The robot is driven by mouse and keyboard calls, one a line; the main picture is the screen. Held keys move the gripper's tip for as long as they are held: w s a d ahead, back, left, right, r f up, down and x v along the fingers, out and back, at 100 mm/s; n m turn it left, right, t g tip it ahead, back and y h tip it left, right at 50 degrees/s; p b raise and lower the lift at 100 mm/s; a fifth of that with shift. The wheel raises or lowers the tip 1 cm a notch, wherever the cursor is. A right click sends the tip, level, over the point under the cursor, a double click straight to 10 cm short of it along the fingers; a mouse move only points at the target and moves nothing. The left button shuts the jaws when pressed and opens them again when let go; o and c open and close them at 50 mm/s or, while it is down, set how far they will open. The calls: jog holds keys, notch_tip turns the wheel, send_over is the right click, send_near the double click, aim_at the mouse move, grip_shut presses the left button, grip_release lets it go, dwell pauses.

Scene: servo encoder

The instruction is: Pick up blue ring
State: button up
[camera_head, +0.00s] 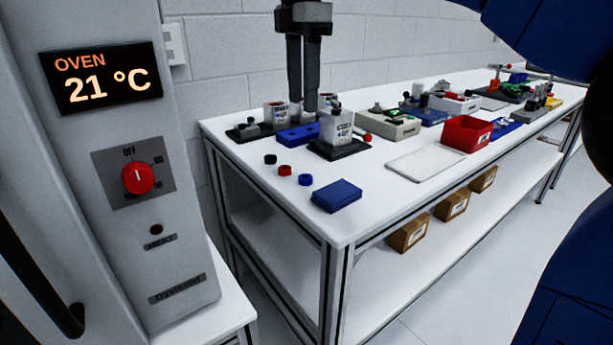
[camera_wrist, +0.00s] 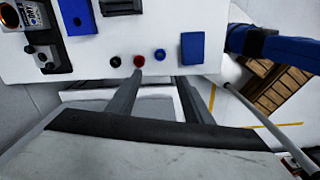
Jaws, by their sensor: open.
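The blue ring (camera_head: 305,180) lies flat on the white table near its left end, and it also shows in the wrist view (camera_wrist: 160,54). A red ring (camera_head: 285,170) and a black ring (camera_head: 270,159) lie in a row with it, further toward the back left. My gripper (camera_head: 311,105) points down, open and empty, above the table. In the wrist view its two grey fingers (camera_wrist: 160,77) are spread. There the blue ring appears just beyond the fingertips, between them, and the red ring (camera_wrist: 139,61) by the left fingertip. The gripper is apart from the ring.
A dark blue box (camera_head: 336,196) sits right of the blue ring, near the table corner. Behind the rings are a blue block (camera_head: 297,134) and a light can on a black base (camera_head: 338,148). A white tray (camera_head: 425,165) and red bin (camera_head: 467,133) stand further right.

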aim_at(305, 179)
notch_tip(305, 179, down, 17)
jog(key=shift+d+r, duration=0.1)
jog(key=c, duration=1.1)
